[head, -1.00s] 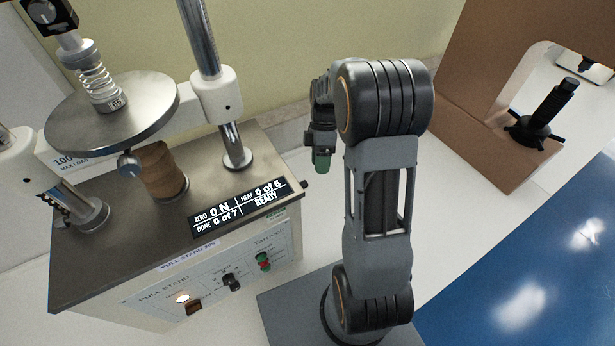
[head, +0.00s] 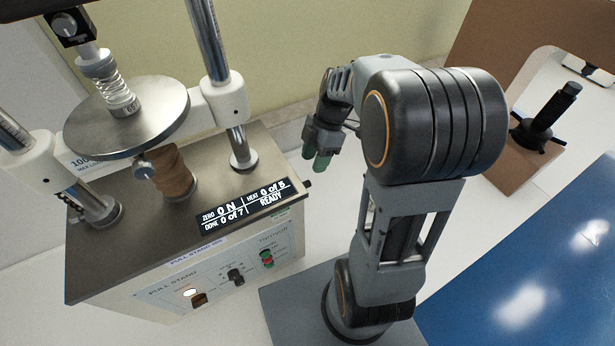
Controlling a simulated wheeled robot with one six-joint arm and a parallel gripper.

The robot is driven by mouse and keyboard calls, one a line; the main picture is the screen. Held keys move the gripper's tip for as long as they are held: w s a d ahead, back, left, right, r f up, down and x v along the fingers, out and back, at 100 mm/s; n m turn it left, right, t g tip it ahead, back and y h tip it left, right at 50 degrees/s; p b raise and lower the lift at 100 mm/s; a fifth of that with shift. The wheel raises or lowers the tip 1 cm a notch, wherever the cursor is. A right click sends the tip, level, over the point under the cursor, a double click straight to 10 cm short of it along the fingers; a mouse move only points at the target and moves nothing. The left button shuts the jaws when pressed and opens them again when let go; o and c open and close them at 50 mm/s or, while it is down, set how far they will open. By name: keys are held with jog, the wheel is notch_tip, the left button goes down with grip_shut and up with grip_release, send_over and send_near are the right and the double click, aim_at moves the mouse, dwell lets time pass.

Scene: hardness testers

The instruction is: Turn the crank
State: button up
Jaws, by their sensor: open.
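No crank handle can be made out for certain. A small dark stub (head: 307,184) shows at the right edge of the pull stand (head: 215,158), and I cannot tell whether it belongs to a crank. My gripper (head: 315,161) hangs to the right of the stand, behind its back right corner in the picture. Its green-tipped fingers point down, open, with nothing seen between them. It appears apart from the stand.
The stand carries steel columns, a round plate (head: 126,112), a tan cylindrical piece (head: 173,172), a display (head: 245,205) and front switches. A brown tester frame with a black screw (head: 546,112) and a blue surface (head: 540,265) lie right.

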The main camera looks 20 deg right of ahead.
aim_at(307, 182)
jog(key=shift+p+x, duration=0.3)
jog(key=shift+x, duration=3.15)
jog(key=shift+c, duration=0.3)
grip_shut()
jog(key=shift+w+r, duration=0.15)
jog(key=shift+w+a+m+g+p, duration=0.1)
jog(key=shift+w+m+g+p, duration=0.5)
jog(key=shift+g, duration=1.3)
jog(key=shift+w+a+m+g+p, duration=0.1)
jog(key=shift+w+m+g+p, duration=0.55)
jog(key=shift+g, duration=1.25)
jog(key=shift+w+m+g+p, duration=0.15)
jog(key=shift+w+g+p, duration=0.2)
jog(key=shift+w+g, duration=1.05)
jog(key=shift+s+g, duration=0.45)
jog(key=shift+g, duration=0.15)
